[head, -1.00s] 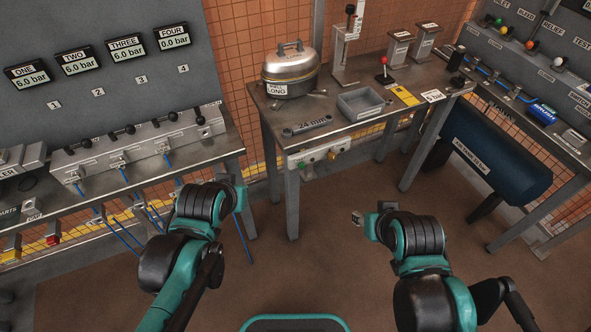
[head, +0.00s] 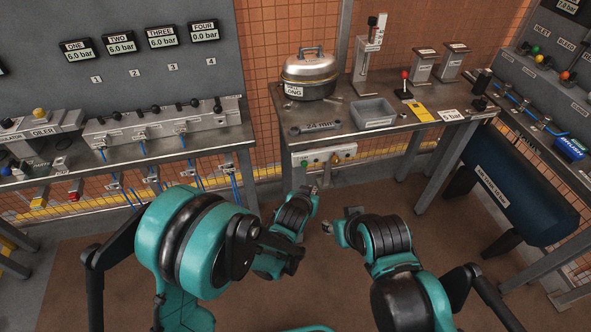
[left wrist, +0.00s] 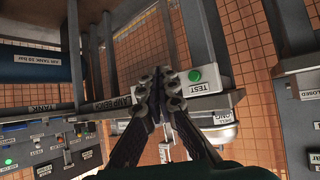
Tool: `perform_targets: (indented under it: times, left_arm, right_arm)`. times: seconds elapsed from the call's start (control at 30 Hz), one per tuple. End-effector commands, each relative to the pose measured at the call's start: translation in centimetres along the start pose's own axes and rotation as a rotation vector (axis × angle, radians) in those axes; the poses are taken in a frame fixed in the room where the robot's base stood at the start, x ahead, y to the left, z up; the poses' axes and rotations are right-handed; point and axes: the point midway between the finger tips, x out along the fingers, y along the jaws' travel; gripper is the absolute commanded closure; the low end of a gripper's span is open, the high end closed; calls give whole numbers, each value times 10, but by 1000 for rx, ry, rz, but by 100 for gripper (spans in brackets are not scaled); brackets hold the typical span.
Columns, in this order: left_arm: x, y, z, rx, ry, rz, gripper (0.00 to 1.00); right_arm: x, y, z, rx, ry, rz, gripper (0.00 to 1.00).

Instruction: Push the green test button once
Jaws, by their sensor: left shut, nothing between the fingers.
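The green test button (head: 304,163) sits on a white control box (head: 345,151) under the front edge of the middle bench. In the left wrist view the green button (left wrist: 195,76) is on the face of the box, beside a TEST label (left wrist: 199,88). My left gripper (head: 314,190) is below and just in front of the box in the head view. In the left wrist view its fingers (left wrist: 160,82) are shut and empty, a little left of the button, with the button unobstructed. My right gripper (head: 328,227) is small and partly hidden near the middle; its fingers are unclear.
The middle bench carries a round metal pot (head: 310,75), a grey tray (head: 373,113) and a red-knobbed lever (head: 404,88). A valve bench (head: 215,143) stands at left. A dark blue tank (head: 510,185) is at right. The floor before the middle bench is clear.

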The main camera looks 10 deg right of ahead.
Motion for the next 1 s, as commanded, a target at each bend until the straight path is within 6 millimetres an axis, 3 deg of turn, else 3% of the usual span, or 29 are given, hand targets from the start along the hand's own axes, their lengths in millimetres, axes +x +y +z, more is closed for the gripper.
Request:
perform_targets:
  times: [0.2,0.57,1.0]
  left_arm:
    - [11,14,8,9,12,17,100]
    - [12,13,7,9,12,16,100]
    - [48,-13,-20,8,12,15,100]
  right_arm:
    - [0,0,0,0,0,0,60]
    - [0,0,0,0,0,0,60]
    - [0,0,0,0,0,0,60]
